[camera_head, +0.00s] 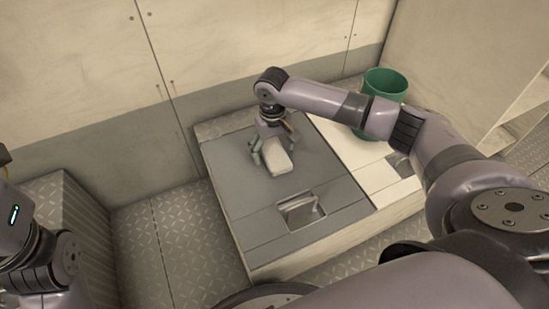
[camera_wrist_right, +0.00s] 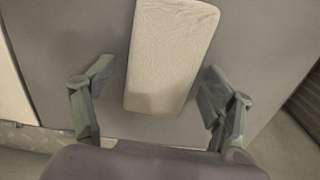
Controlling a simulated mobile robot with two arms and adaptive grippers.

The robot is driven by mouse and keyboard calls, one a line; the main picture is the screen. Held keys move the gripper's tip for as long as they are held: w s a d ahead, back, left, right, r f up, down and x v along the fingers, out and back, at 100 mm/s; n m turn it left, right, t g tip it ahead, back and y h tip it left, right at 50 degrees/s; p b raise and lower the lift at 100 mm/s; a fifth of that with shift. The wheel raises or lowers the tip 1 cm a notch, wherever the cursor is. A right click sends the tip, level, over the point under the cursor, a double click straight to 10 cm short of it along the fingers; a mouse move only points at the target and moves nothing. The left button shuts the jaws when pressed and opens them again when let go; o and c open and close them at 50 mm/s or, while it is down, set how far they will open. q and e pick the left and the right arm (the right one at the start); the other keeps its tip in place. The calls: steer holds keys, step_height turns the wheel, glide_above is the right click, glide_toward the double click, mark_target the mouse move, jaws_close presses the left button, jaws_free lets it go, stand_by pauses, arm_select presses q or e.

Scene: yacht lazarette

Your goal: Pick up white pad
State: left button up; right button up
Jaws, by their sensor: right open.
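The white pad (camera_head: 277,156) lies on the grey top of a low locker (camera_head: 325,173). In the right wrist view the pad (camera_wrist_right: 172,50) is a pale rounded block, with its near end between the fingers. My right gripper (camera_head: 270,151) is over the pad's far end, open, with one finger on each side. In the right wrist view both fingers of the right gripper (camera_wrist_right: 152,95) stand apart from the pad with gaps on both sides. My left arm shows at the left edge, but its gripper fingers are not visible.
A green bucket (camera_head: 384,87) stands behind my right forearm. A recessed latch (camera_head: 300,211) is set in the locker top near the front. A wall (camera_head: 100,60) rises behind, and tread-plate floor (camera_head: 180,235) lies to the left.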

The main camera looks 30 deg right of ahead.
steer(key=shift+c, duration=0.3)
steer(key=c, duration=1)
steer(key=shift+r, duration=0.2)
